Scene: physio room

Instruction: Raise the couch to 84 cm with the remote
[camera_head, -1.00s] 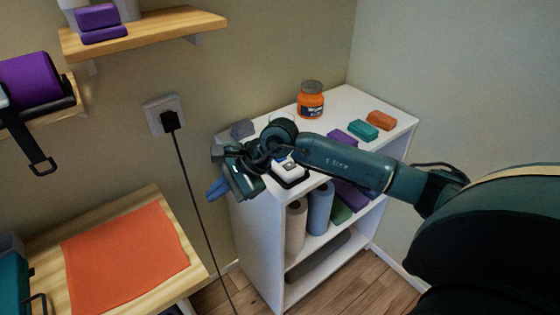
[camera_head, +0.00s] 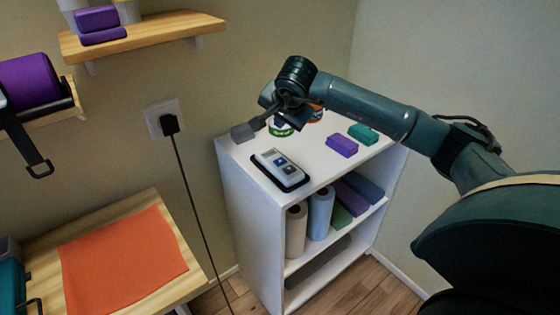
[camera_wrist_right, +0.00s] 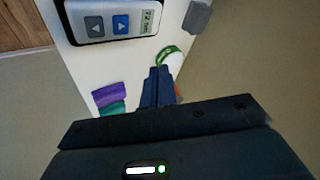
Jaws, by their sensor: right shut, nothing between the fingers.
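The remote (camera_head: 282,169), pale with a dark edge and two buttons, lies on top of the white shelf unit, near its front left edge. In the right wrist view the remote (camera_wrist_right: 112,20) shows a grey arrow button, a blue arrow button and a small display that seems to read 72. My right gripper (camera_head: 273,112) is above the shelf top, behind the remote and apart from it. In the wrist view its fingertips (camera_wrist_right: 158,73) are together and empty. I see no couch. My left gripper is out of view.
On the white shelf unit (camera_head: 250,215) are a grey block (camera_head: 243,132), a green-edged roll (camera_head: 280,127), a purple block (camera_head: 342,145) and a teal block (camera_head: 363,133). My right arm partly hides an orange jar. A wooden table with an orange cloth (camera_head: 122,258) stands left; a cable hangs between.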

